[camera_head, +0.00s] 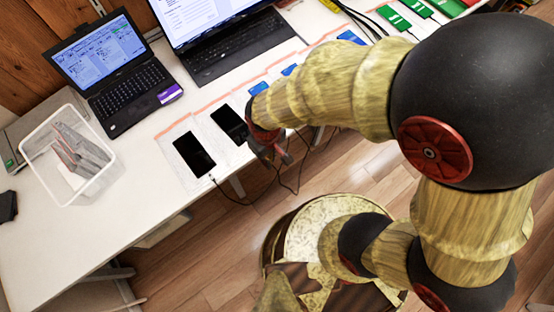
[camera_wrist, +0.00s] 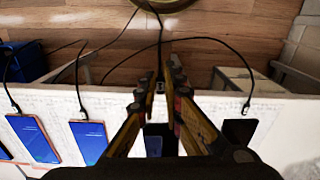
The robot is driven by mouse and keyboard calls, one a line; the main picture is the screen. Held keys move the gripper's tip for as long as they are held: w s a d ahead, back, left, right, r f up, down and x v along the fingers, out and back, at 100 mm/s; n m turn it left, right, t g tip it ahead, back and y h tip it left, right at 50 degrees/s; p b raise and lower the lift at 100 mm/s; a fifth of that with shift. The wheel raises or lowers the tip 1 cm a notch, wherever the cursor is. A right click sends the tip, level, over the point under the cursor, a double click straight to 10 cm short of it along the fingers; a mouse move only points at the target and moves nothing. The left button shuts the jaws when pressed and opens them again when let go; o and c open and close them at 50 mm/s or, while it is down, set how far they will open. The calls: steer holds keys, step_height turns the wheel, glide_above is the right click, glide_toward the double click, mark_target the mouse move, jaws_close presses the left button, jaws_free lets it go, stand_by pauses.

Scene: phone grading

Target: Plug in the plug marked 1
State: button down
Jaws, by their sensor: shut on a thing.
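My gripper (camera_wrist: 161,86) is shut on a small plug (camera_wrist: 160,87) with a dark cable running up from it. In the head view my gripper (camera_head: 272,150) is at the table's front edge, and the plug is hidden or too small to tell. A dark phone (camera_wrist: 154,142) lies between and beyond my fingers in the wrist view, partly covered by them. The plug appears apart from that phone's near end. The same phone seems to be the second black one (camera_head: 230,122) in the head view. No mark 1 is readable on the plug.
Another black phone (camera_head: 194,154) has a plug (camera_head: 212,178) at its end; this plug also shows in the wrist view (camera_wrist: 246,109). Blue-screened phones (camera_wrist: 89,141) with cables lie to the left in the wrist view. A clear bin (camera_head: 68,155) and a laptop (camera_head: 112,75) stand on the white table (camera_head: 60,245).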

steer(key=w+a, duration=0.1)
steer(key=w, duration=0.1)
steer(key=w+a, duration=0.1)
steer(key=w+a+f, duration=0.1)
steer(key=w, duration=0.1)
steer(key=shift+w+a+f, duration=0.1)
steer(key=shift+w+a, duration=0.2)
steer(key=shift+w+a+b, duration=0.2)
steer(key=shift+w+b, duration=0.1)
steer(key=shift+f+b, duration=1.15)
steer(key=shift+f, duration=0.15)
steer(key=shift+w+a+p, duration=0.35)
steer(key=shift+w+p, duration=0.15)
steer(key=shift+p, duration=0.2)
stand_by(2.1)
steer(key=c, duration=1.9)
jaws_free()
steer(key=shift+o, duration=0.3)
steer(key=shift+r, duration=0.1)
